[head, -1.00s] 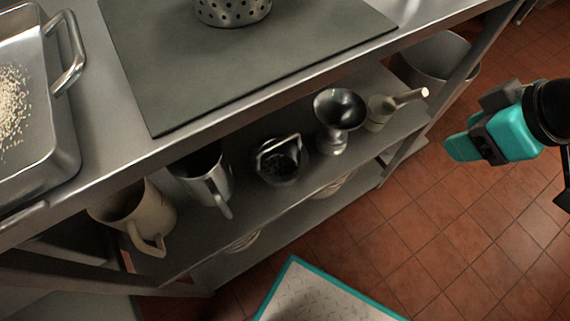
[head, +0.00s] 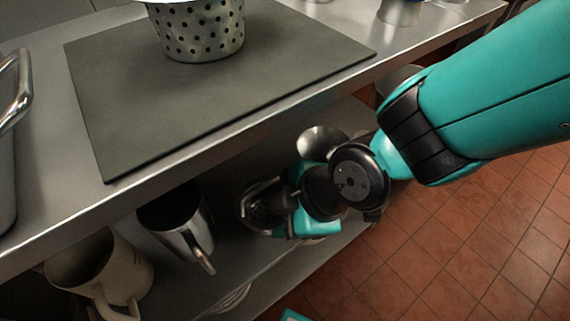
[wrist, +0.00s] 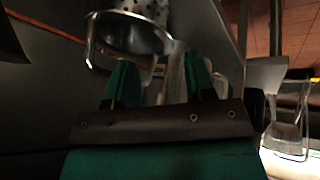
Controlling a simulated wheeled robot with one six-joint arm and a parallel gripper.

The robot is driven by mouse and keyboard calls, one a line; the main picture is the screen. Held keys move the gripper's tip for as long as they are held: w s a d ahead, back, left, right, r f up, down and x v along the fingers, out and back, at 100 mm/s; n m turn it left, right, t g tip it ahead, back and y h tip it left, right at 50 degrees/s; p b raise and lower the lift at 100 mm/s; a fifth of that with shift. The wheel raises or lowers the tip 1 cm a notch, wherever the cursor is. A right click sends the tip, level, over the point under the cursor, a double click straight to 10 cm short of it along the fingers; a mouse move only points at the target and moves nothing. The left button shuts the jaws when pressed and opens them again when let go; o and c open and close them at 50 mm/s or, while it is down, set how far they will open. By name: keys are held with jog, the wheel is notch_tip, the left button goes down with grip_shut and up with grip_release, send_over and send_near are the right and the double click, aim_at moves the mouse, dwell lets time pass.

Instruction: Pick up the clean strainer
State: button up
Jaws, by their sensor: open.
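The strainer, a small dark perforated basket (head: 265,208) with a metal loop handle, sits on the lower shelf under the counter. In the wrist view its perforated wall (wrist: 145,10) is at the top and its loop handle hangs in front of the fingers. My gripper (head: 298,200) is beside the strainer, on its right in the head view. In the wrist view my gripper (wrist: 160,78) has its teal fingers apart, with the loop just beyond the tips. The gripper is open and holds nothing. My wrist hides part of the strainer's right side.
A metal pitcher (head: 178,228) and a cream pitcher (head: 95,270) stand left of the strainer. A metal funnel (head: 322,140) is behind my gripper. The counter edge overhangs the shelf. A perforated metal pot (head: 200,32) stands on the grey mat (head: 280,55) above.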

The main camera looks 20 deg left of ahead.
aim_at(266, 223)
jog(key=b+x, duration=0.2)
jog(key=x, duration=0.3)
jog(key=shift+s+f+b, duration=0.15)
jog(key=shift+f+b, duration=0.15)
jog(key=shift+b, duration=0.1)
jog(key=shift+a+f, duration=0.3)
jog(key=shift+a, duration=0.05)
jog(key=shift+c, duration=0.5)
grip_shut()
jog(key=shift+r, duration=0.15)
